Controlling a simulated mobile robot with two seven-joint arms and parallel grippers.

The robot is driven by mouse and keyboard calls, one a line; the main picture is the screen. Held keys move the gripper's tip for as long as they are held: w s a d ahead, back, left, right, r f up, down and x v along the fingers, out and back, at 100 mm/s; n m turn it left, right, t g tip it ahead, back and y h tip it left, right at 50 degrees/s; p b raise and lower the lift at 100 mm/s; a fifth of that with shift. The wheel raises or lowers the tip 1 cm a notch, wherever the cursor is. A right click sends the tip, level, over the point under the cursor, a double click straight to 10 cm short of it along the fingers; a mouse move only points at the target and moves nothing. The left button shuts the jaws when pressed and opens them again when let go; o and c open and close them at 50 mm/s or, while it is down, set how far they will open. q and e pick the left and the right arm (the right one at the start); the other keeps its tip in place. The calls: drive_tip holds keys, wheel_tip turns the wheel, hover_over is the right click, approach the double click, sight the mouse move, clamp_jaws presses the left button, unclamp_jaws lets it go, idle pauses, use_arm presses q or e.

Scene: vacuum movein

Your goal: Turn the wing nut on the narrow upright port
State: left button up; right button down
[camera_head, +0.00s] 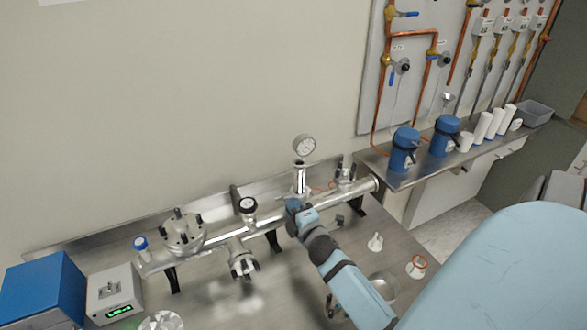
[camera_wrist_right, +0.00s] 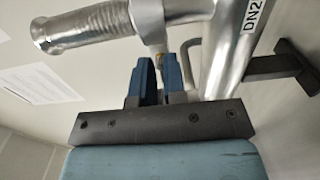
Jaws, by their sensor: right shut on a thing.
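My right gripper (camera_head: 293,204) is at the front of this port, low down. In the head view the wing nut is hidden by the gripper. My left gripper is not in view.
A blue box (camera_head: 43,290) and a grey readout box (camera_head: 113,293) stand at far left. Small fittings (camera_head: 375,243) stand right of my arm.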

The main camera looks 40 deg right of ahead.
drive_tip(key=shift+w+a+f+m+p, duration=0.1)
drive_tip(key=shift+m+p, duration=1.2)
drive_tip(key=shift+m, duration=2.9)
drive_tip(key=shift+a+m+p, duration=0.1)
drive_tip(key=shift+m+p, duration=1.2)
drive_tip(key=shift+m, duration=3.2)
drive_tip(key=c, duration=1.5)
unclamp_jaws()
drive_tip(key=shift+f, duration=0.1)
